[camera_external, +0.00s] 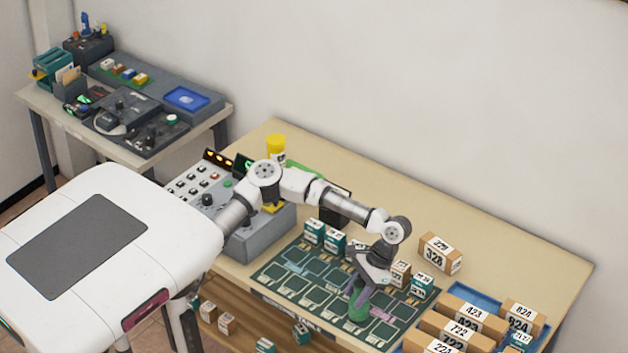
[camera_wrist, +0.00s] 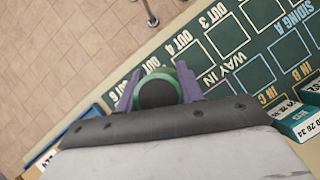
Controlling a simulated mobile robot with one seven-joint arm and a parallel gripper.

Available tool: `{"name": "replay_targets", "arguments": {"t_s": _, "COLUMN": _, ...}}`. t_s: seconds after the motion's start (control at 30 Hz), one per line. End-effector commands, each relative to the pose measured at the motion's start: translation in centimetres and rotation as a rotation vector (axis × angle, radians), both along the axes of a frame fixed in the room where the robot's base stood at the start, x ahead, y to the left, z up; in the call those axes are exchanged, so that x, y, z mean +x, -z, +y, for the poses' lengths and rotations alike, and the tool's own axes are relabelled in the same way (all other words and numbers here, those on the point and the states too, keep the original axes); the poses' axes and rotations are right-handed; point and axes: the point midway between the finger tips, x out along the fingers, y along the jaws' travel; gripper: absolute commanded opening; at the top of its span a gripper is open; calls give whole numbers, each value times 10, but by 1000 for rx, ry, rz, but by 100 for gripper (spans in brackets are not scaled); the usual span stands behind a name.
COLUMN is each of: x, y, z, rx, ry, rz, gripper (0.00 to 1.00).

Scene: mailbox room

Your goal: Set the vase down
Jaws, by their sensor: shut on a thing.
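The green vase (camera_external: 358,310) is between the fingers of my gripper (camera_external: 360,290), over the front right part of a dark green marked board (camera_external: 272,273). It looks upright. I cannot tell whether its base touches the board. In the wrist view the vase (camera_wrist: 157,92) shows from above as a green round rim with a dark middle, and the two purple fingers of my gripper (camera_wrist: 158,88) press on it from both sides. Board cells marked OUT and WAY IN lie beside it there.
Teal and brown numbered boxes (camera_external: 335,240) stand along the board's back edge. A brown box (camera_external: 440,254) stands behind, and several more (camera_external: 468,318) crowd the right. A grey control console (camera_external: 262,235) is at left. The back right tabletop (camera_external: 520,260) is clear.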

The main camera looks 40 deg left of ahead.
Motion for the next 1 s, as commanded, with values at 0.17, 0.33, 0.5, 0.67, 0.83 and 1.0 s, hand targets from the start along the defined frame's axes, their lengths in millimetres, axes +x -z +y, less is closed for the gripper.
{"name": "replay_targets", "arguments": {"t_s": 0.17, "x": 0, "y": 6, "z": 0, "rx": -1, "ry": 1, "rz": -1, "gripper": 8}}
{"name": "replay_targets", "arguments": {"t_s": 0.33, "x": 0, "y": 8, "z": 0, "rx": 0, "ry": 1, "rz": 0, "gripper": 8}}
{"name": "replay_targets", "arguments": {"t_s": 0.5, "x": 0, "y": 9, "z": 0, "rx": 0, "ry": 0, "rz": -1, "gripper": 50}}
{"name": "replay_targets", "arguments": {"t_s": 0.67, "x": 0, "y": 9, "z": 0, "rx": 0, "ry": 0, "rz": -1, "gripper": 59}}
{"name": "replay_targets", "arguments": {"t_s": 0.83, "x": 0, "y": 8, "z": 0, "rx": 0, "ry": 0, "rz": -1, "gripper": 59}}
{"name": "replay_targets", "arguments": {"t_s": 1.0, "x": 4, "y": -1, "z": -3, "rx": -1, "ry": -1, "rz": -3, "gripper": 59}}
